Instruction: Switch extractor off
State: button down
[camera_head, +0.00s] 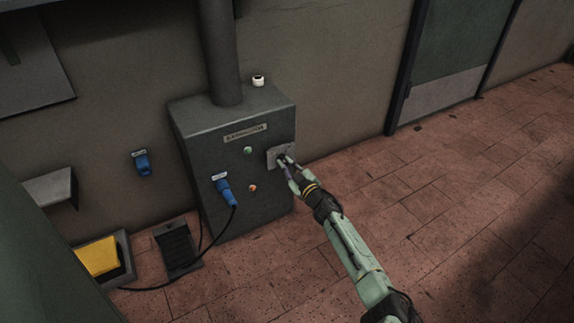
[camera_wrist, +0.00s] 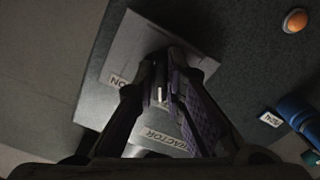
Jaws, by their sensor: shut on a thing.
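The extractor is a dark grey box (camera_head: 232,160) against the wall, with a thick pipe (camera_head: 221,50) rising from its top. On its front right is a light grey switch plate (camera_head: 272,162), also seen in the wrist view (camera_wrist: 150,32), with labels reading "EXTRACTOR" and "ON". My gripper (camera_head: 284,161) is at this plate. In the wrist view my gripper (camera_wrist: 163,84) is shut on a dark switch knob (camera_wrist: 158,94) with a white mark. The fingers hide much of the knob, and I cannot tell which position it points to.
A green button (camera_head: 248,150) and an orange-red button (camera_head: 252,188) are on the box front. A blue plug (camera_head: 224,190) with a black cable sits left of them. A pedal (camera_head: 177,247) and a yellow pad (camera_head: 98,257) are on the floor. The tiled floor at right is clear.

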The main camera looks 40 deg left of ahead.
jog(key=shift+n, duration=0.6)
jog(key=c, duration=1.7)
grip_release()
jog(key=shift+o, duration=0.2)
jog(key=v, duration=1.2)
jog(key=shift+w, duration=0.1)
